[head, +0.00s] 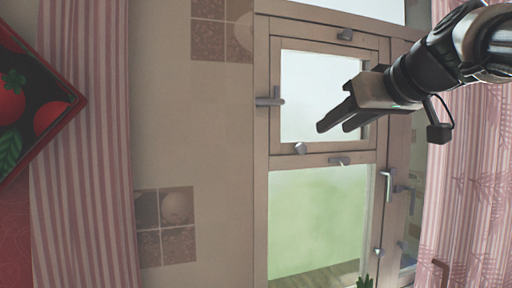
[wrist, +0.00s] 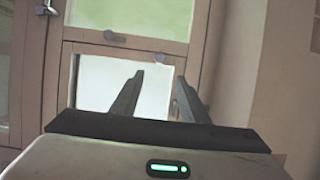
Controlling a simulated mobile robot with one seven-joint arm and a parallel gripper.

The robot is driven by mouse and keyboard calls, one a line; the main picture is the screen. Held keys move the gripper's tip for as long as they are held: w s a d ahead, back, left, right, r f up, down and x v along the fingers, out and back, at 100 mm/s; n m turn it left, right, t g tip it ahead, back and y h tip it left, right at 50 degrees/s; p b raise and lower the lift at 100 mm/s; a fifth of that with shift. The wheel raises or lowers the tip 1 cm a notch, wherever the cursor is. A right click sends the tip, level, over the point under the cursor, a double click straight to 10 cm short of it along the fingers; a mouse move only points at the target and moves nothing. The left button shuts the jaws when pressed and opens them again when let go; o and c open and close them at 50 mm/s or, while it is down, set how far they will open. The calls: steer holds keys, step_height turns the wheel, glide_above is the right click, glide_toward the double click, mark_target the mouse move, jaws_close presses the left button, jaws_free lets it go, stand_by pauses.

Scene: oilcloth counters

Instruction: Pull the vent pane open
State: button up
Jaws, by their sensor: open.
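The vent pane (head: 305,85) is the small upper window with a wooden frame and pale glass; it looks flush in its frame. Its grey handle (head: 270,97) is on the left edge. A grey knob (head: 299,148) sits at its lower left corner. My gripper (head: 335,127) is open and empty in front of the pane's lower part, right of the handle. In the wrist view the scene is upside down: the pane (wrist: 98,82) lies behind my open fingers (wrist: 159,76), and the knob (wrist: 188,57) shows near the right fingertip.
A larger lower pane (head: 315,225) with green glass is below, with a latch (head: 338,160) at its top. More handles (head: 388,184) are on the right frame. Striped curtains hang at left (head: 85,150) and right (head: 475,170). A tomato picture (head: 35,110) is far left.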

mark_target(303, 147)
steer(key=p+x, duration=0.1)
steer(key=x, duration=1.3)
steer(key=shift+w+a+f, duration=0.1)
steer(key=shift+w+f, duration=0.15)
steer(key=shift+w, duration=0.05)
jaws_close()
